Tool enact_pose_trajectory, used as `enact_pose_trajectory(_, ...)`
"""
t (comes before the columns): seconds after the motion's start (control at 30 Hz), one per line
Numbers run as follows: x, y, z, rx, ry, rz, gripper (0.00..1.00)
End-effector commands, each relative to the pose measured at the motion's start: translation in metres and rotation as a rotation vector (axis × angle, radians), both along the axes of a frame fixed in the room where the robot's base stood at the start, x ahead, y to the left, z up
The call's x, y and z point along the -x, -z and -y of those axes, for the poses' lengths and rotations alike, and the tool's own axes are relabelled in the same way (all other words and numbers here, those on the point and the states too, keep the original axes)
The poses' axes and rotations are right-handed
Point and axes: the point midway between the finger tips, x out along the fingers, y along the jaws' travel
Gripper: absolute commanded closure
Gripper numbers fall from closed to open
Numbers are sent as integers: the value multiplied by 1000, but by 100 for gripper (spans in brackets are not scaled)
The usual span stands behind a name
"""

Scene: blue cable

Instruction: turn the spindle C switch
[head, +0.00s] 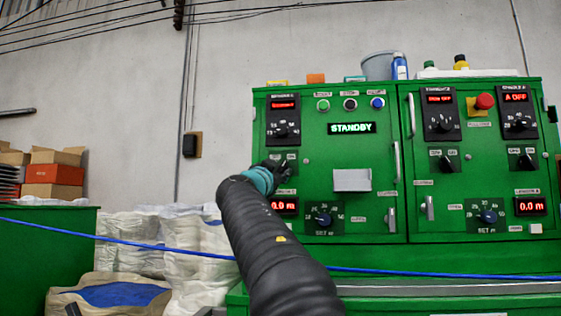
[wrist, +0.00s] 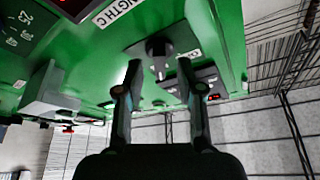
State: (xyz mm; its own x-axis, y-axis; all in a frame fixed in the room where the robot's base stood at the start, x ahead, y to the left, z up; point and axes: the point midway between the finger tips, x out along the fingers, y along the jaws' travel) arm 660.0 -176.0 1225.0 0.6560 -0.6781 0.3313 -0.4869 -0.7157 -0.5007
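The spindle C switch, a black rotary knob with a white pointer line, shows in the wrist view (wrist: 158,48) just beyond my fingertips, close to the "LENGTH C" label. In the head view it sits on the left panel of the green cabinet (head: 370,215), mostly hidden behind my gripper (head: 282,172). In the wrist view my gripper (wrist: 160,78) is open, its two dark fingers well apart, one on each side of the knob. I see no clear contact with the knob.
A grey box (head: 352,180) sticks out of the cabinet front right of my gripper. Spindle C's upper dial (head: 283,130) is above, and a lower dial (head: 323,219) below right. A blue cable (head: 400,273) runs across in front. White sacks (head: 130,235) stand left.

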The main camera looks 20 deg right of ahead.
Motion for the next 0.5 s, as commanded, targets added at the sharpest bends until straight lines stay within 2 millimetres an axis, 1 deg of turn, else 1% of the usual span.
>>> enact_pose_trajectory(0.03, -4, -5, 5, 0, 1, -1, 62)
enact_pose_trajectory(0.2, -12, -7, 12, 1, 0, -1, 62)
enact_pose_trajectory(0.5, -13, -6, 14, 1, 0, -1, 62)
